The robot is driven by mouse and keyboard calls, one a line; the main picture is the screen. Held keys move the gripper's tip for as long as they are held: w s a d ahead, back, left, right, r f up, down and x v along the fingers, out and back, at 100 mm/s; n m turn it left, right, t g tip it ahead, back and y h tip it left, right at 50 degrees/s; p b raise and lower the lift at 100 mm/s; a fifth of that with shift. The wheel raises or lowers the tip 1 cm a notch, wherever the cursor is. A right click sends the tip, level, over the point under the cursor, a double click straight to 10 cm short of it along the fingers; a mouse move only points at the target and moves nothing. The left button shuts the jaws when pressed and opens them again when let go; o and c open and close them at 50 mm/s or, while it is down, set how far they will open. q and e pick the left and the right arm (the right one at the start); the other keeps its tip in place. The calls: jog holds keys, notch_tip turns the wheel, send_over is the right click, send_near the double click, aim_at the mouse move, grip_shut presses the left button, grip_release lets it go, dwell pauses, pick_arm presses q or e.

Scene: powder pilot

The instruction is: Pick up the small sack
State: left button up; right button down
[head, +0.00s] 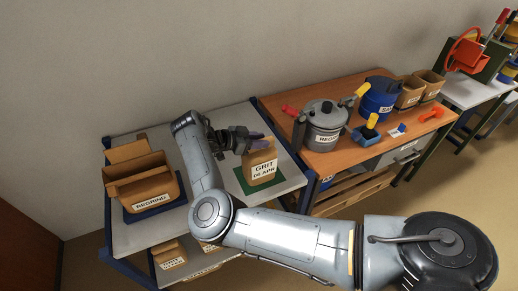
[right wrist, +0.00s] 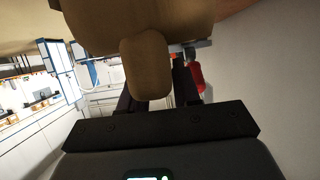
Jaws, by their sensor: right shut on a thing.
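The small tan sack (head: 262,167), labelled "GRIT 06 APR", is upright at the green mat (head: 242,183) on the grey table. I cannot tell whether its base touches the mat. My right gripper (head: 257,144) reaches in from the left of the sack and is shut on its top. In the right wrist view the sack (right wrist: 140,25) fills the top, and its tan neck (right wrist: 147,70) lies between the dark fingers (right wrist: 152,92). The fingertips are hidden behind the sack there. My left gripper is not in view.
An open tan container labelled "REGRIND" (head: 152,202) stands on a blue mat (head: 138,215) at left. More labelled sacks (head: 170,258) lie on the shelf below. The wooden table (head: 345,95) at right holds a grey pot (head: 324,122) and a blue pot (head: 378,97).

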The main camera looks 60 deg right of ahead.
jog(key=shift+r, duration=0.2)
jog(key=shift+r+p, duration=0.65)
jog(key=shift+r, duration=1.4)
jog(key=s+r+p, duration=0.2)
jog(key=s+r, duration=0.1)
jog(key=s, duration=0.2)
jog(key=s+d+r+p, duration=0.1)
jog(key=s+r, duration=0.2)
jog(key=s, duration=0.3)
jog(key=shift+s+r+p, duration=0.25)
jog(key=shift+r+p, duration=0.05)
jog(key=shift+p, duration=0.05)
jog(key=shift+d, duration=0.15)
